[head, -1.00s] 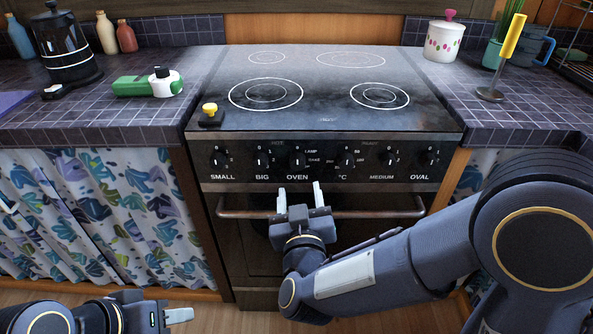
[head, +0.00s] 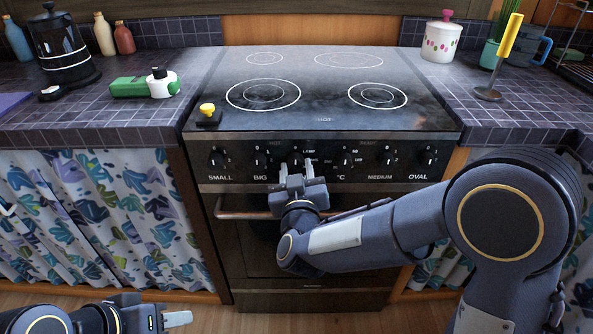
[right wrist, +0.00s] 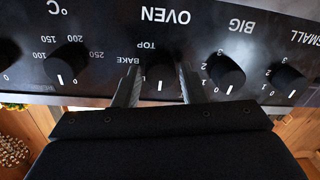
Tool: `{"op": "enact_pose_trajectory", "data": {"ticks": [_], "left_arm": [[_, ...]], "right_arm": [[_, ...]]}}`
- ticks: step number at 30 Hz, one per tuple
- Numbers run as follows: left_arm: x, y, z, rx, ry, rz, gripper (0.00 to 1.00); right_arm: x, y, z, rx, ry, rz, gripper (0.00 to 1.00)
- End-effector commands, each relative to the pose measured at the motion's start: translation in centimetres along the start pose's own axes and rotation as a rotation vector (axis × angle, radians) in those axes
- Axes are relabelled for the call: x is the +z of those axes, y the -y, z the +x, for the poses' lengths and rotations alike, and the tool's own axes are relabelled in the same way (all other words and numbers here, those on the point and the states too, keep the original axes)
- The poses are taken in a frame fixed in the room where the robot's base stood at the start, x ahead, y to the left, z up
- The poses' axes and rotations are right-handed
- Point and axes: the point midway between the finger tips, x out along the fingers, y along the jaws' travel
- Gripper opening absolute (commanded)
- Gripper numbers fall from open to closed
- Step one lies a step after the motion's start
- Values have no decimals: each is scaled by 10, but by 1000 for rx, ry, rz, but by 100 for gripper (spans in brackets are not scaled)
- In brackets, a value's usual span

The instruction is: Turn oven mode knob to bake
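The oven mode knob (right wrist: 160,79) is a dark round knob on the oven's front panel, next to the word OVEN in the right wrist view, which shows the panel upside down. Its white mark points to the bottom of that view, away from the BAKE label (right wrist: 128,60). My right gripper (right wrist: 157,88) is open, with one finger on each side of this knob; I cannot tell whether they touch it. In the head view the right gripper (head: 296,166) covers most of the knob. My left gripper (head: 178,318) is low at the left, away from the oven.
The °C knob (right wrist: 60,72) and BIG knob (right wrist: 226,74) flank the oven knob closely. The oven handle (head: 245,214) runs below the panel. The hob (head: 320,90) above holds a small yellow-topped item (head: 207,112) at its front left corner.

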Motion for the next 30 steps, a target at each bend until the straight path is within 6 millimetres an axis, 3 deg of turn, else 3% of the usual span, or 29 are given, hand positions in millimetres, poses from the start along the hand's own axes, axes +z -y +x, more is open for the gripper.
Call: {"op": "enact_pose_trajectory", "data": {"ticks": [1, 6, 17, 30], "left_arm": [[0, 0, 0, 0, 0, 0, 40], [0, 0, 0, 0, 0, 0, 40], [4, 4, 8, 0, 0, 0, 40], [21, 19, 42, 0, 0, 0, 40]], "right_arm": [[0, 0, 0, 0, 0, 0, 31], [0, 0, 0, 0, 0, 0, 8], [2, 1, 0, 0, -3, 60, 8], [6, 2, 0, 3, -21, 405, 8]]}}
